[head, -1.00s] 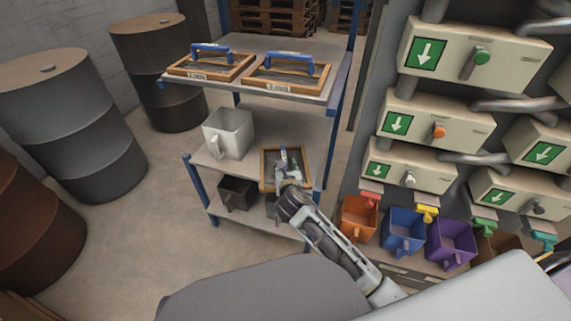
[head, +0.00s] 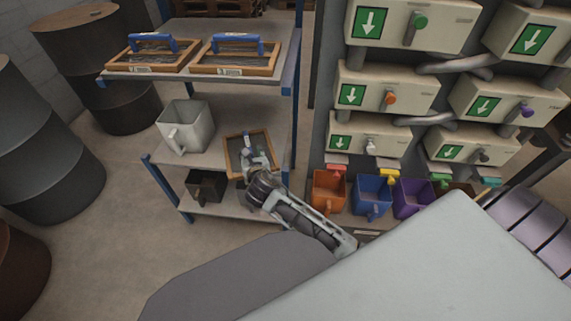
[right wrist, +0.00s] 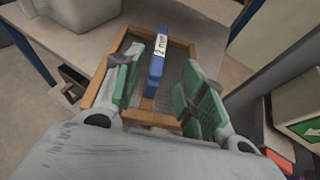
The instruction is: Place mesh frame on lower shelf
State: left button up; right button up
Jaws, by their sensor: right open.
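A mesh frame with a wooden rim (head: 231,155) and a blue handle appears to lie on the middle board of the shelf rack, near its front right. It also shows in the right wrist view, with a numbered label on the blue handle (right wrist: 157,62). My right gripper (head: 252,158) is over this frame. In the right wrist view its green-padded fingers (right wrist: 158,88) are spread, one on each side of the handle, with gaps between. Part of the frame is hidden by the gripper. My left gripper is not in view.
Two similar frames with blue handles, a left one (head: 150,55) and a right one (head: 235,57), lie on the top board. A white jug (head: 186,127) stands left on the middle board. A dark box (head: 206,186) sits on the bottom board. Dispensers and coloured bins (head: 328,191) stand right.

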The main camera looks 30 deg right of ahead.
jog(key=s+d+f+m+g+y, duration=0.15)
jog(key=s+f+m+g, duration=0.45)
jog(key=s+f+m, duration=0.8)
jog(key=s+f+m+g+y, duration=0.2)
jog(key=s+f+m+g, duration=0.3)
jog(key=s+f+m, duration=0.8)
jog(key=s+m, duration=0.3)
jog(key=m, duration=0.1)
jog(key=shift+s+g, duration=0.3)
